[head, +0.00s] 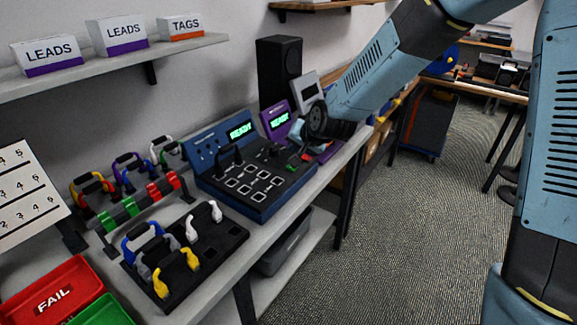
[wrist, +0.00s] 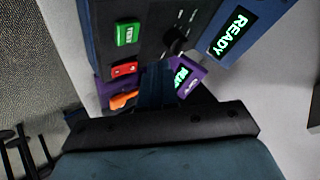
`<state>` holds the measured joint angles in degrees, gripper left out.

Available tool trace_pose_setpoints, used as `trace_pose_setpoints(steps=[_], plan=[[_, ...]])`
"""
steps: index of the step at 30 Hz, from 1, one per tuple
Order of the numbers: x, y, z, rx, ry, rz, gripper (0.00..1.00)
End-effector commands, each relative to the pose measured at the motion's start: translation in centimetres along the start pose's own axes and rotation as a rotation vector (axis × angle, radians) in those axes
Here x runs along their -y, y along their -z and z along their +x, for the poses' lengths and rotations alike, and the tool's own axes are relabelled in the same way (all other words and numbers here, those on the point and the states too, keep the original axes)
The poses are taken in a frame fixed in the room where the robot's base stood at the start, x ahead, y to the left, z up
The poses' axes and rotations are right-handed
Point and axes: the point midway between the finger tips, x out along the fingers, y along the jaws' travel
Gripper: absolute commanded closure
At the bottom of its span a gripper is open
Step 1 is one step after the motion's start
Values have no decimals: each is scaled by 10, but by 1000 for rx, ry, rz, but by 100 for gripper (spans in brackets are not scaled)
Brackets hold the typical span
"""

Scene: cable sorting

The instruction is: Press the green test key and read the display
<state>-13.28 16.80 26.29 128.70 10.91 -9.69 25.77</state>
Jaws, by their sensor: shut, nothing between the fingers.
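The green test key (wrist: 127,34) is on the dark panel of the blue tester (head: 262,205); it also shows in the head view (head: 291,168). A red key (wrist: 125,69) sits beside it. The tester's display (head: 239,130) reads READY in green, and it shows in the wrist view (wrist: 232,33). My gripper (wrist: 157,68) is shut and empty. In the wrist view its tips appear beside the red key and apart from the green key; their height above the panel is unclear. In the head view my wrist largely hides the gripper.
A purple device (head: 276,121) behind the tester also reads READY. An orange part (wrist: 123,100) lies near it. A black cable board (head: 205,262) and a rack of colored leads (head: 135,210) stand left. A black speaker (head: 279,70) is behind; red FAIL tray (head: 55,292) front left.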

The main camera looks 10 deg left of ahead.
Motion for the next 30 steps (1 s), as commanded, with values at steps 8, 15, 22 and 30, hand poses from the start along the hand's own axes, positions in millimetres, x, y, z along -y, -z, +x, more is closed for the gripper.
trace_pose_setpoints(steps=[8,15,22,30], plan=[[-12,-12,17,0,-1,0,100],[-15,-16,21,0,0,0,100],[-15,-16,21,0,0,-1,100],[-15,-16,21,0,0,-1,100]])
